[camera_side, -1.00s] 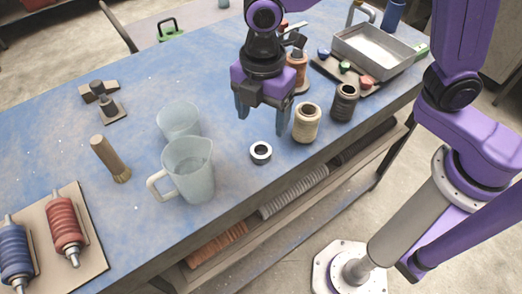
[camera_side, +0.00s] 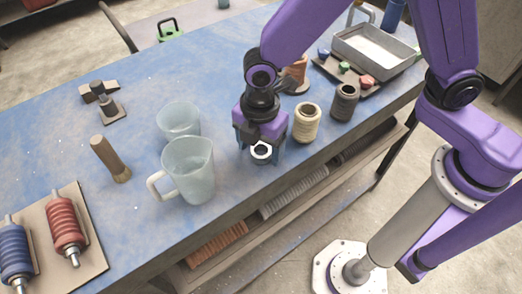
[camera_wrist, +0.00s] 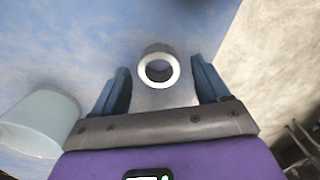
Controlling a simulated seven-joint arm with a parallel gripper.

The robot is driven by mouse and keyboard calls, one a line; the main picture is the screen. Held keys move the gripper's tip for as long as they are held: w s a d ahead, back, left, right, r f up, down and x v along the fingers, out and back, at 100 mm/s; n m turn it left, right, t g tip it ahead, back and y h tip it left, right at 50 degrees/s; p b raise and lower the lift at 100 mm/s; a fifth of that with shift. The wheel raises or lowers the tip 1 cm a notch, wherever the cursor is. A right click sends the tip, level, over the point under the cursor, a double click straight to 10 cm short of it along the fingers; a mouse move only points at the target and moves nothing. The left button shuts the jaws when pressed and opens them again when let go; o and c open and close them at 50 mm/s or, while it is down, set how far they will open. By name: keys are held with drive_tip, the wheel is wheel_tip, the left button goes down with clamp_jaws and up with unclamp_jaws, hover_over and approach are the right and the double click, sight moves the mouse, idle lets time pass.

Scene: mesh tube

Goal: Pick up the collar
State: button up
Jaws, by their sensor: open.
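The collar (camera_side: 261,153) is a short dark ring with a pale metal rim, standing on the blue bench top near its front edge. In the wrist view the collar (camera_wrist: 158,68) shows between the two blue fingers, with a gap on each side. My gripper (camera_side: 260,152) is down over the collar in the side view, its fingers spread to either side of it. My gripper (camera_wrist: 160,88) is open and holds nothing in the wrist view. Part of the collar's far side is hidden by my gripper in the side view.
A clear jug (camera_side: 188,172) with a handle stands left of my gripper, with a clear beaker (camera_side: 178,120) behind it. A cream spool (camera_side: 306,124) and a dark spool (camera_side: 344,102) stand close on the right. The bench's front edge is near.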

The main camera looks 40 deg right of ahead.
drive_tip(key=c, duration=1.2)
drive_tip(key=shift+r, duration=0.2)
